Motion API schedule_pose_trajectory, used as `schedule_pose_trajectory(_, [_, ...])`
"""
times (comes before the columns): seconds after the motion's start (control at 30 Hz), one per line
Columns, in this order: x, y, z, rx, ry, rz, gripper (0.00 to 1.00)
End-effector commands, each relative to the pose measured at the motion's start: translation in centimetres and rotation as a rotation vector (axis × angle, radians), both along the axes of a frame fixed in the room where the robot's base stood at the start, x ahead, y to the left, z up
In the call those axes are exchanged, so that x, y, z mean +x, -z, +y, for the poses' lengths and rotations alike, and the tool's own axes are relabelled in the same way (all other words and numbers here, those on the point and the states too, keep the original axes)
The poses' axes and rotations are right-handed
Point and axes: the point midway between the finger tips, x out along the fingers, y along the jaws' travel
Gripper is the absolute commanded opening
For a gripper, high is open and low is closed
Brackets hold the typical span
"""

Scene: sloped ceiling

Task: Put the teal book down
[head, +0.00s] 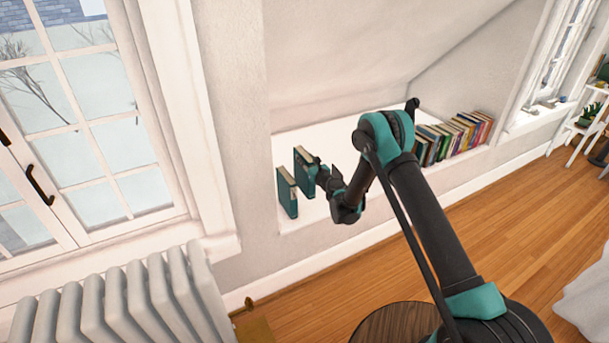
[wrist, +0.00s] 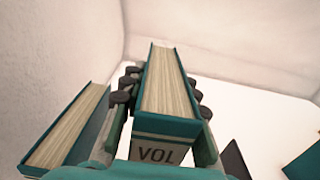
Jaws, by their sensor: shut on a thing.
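A teal book (head: 304,173) with cream pages is between the fingers of my gripper (head: 321,171) at the left end of the white wall niche. In the wrist view the same book (wrist: 167,88) stands upright between the dark finger pads of my gripper (wrist: 163,92), with "VOL" on its near end. My gripper is shut on it. A second teal book (head: 287,193) stands just left of it, and also shows in the wrist view (wrist: 66,130); a gap separates the two. I cannot tell whether the held book's lower edge touches the niche floor.
A row of several coloured books (head: 455,136) stands at the niche's right part. The niche floor (head: 310,213) is bare near the held book. A white radiator (head: 130,300) and a window (head: 80,110) are at the left. A teal edge (wrist: 306,162) shows at the wrist view's right.

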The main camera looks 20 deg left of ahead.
Motion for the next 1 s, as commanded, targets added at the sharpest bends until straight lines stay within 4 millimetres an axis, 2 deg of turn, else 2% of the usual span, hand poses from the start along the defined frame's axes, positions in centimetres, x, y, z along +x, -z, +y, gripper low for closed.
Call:
schedule_pose_trajectory(0.1, [0.0, 2.2, 0.0, 0.0, 0.0, 0.0, 0.0])
schedule_pose_trajectory(0.2, [0.0, 3.4, 0.0, 0.0, 0.0, 0.0, 0.0])
schedule_pose_trajectory(0.47, [0.0, 4.8, 0.0, 0.0, 0.0, 0.0, 0.0])
schedule_pose_trajectory(0.7, [0.0, 7.5, 0.0, 0.0, 0.0, 0.0, 0.0])
schedule_pose_trajectory(1.0, [0.0, 8.0, 0.0, 0.0, 0.0, 0.0, 0.0])
